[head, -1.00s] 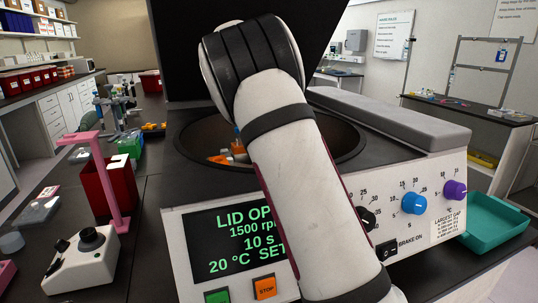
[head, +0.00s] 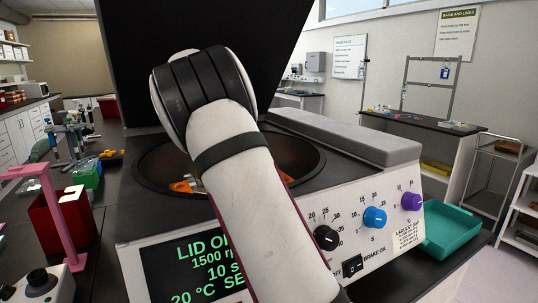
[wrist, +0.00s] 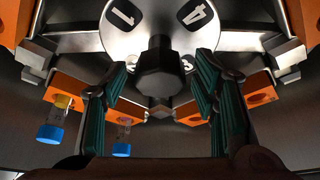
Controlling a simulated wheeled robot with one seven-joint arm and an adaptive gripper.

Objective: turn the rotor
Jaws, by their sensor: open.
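The rotor (wrist: 230,40) is a grey metal cross with numbered discs, a dark faceted hub knob (wrist: 160,68) at its centre, and orange buckets (wrist: 75,98) on its arms. Two blue-capped tubes (wrist: 50,132) sit in the left-hand orange buckets in the wrist view. My gripper (wrist: 157,72) is open, with one teal-padded finger on each side below the hub; I cannot tell whether either touches the rotor. In the head view my arm reaches into the centrifuge bowl (head: 318,165) and hides the gripper and most of the rotor. Orange bucket parts (head: 182,186) show beside the arm.
The raised black lid (head: 200,25) stands behind the bowl. The front panel has a screen (head: 160,270), a black knob (head: 326,237), a blue knob (head: 374,217) and a purple knob (head: 411,201). A teal tray (head: 450,238) lies at right; a pink stand (head: 55,215) is at left.

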